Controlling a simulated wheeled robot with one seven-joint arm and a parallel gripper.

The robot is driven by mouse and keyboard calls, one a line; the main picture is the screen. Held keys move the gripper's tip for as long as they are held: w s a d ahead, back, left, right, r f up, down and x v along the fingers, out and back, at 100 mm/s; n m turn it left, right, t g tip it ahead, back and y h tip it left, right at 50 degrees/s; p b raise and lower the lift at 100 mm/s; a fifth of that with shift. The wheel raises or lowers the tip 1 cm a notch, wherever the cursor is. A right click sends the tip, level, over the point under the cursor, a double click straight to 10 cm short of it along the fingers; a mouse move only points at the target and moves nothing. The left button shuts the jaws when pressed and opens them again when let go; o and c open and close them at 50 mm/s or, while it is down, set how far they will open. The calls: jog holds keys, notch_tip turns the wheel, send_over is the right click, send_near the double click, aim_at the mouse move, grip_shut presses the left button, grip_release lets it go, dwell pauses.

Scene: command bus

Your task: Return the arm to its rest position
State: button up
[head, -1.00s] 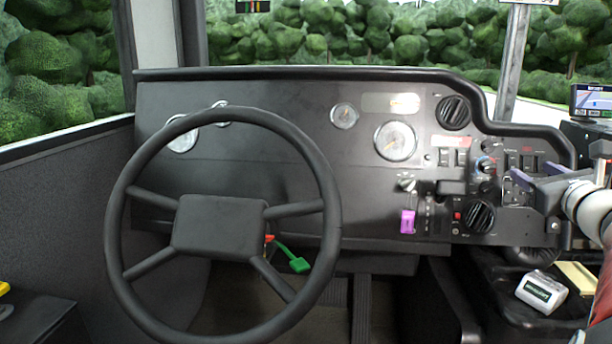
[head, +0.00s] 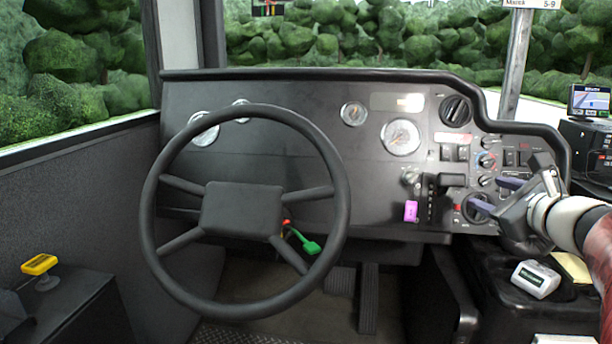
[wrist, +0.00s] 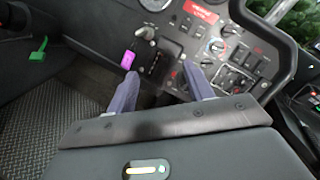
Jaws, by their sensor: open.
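My gripper (head: 496,195) is at the right in the head view, in front of the right part of the dashboard, with its fingers toward the knobs and switches. In the wrist view the two purple-grey fingers of my gripper (wrist: 160,88) are spread apart with nothing between them. The gear selector panel (wrist: 158,62) shows beyond the gap. My arm (head: 575,220), with a white joint and a red link, comes in from the right edge of the head view.
A steering wheel (head: 243,210) stands at the left. A purple tag (head: 411,211) and a green tag (head: 310,247) hang near the dashboard (head: 300,150). A small white device (head: 536,279) lies on the right console. A yellow handle (head: 39,264) is at the far left. A navigation screen (head: 590,99) is at the right.

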jog(key=s+a+f+n+g+y+p, duration=0.1)
jog(key=s+a+f+n+g, duration=0.35)
jog(key=a+n, duration=0.45)
jog(key=s+a+f+n+g+y+p, duration=0.1)
jog(key=s+a+f+n+g+y, duration=0.15)
jog(key=s+a+f+n, duration=0.6)
jog(key=s+a+f+n+g+h+p, duration=0.1)
jog(key=s+a+f+n+g+h, duration=0.2)
jog(key=s+n, duration=0.5)
jog(key=a+f+n+h, duration=0.1)
jog(key=n+h, duration=0.1)
jog(key=n, duration=0.1)
jog(key=shift+a+g, duration=0.3)
jog(key=shift+a, duration=0.05)
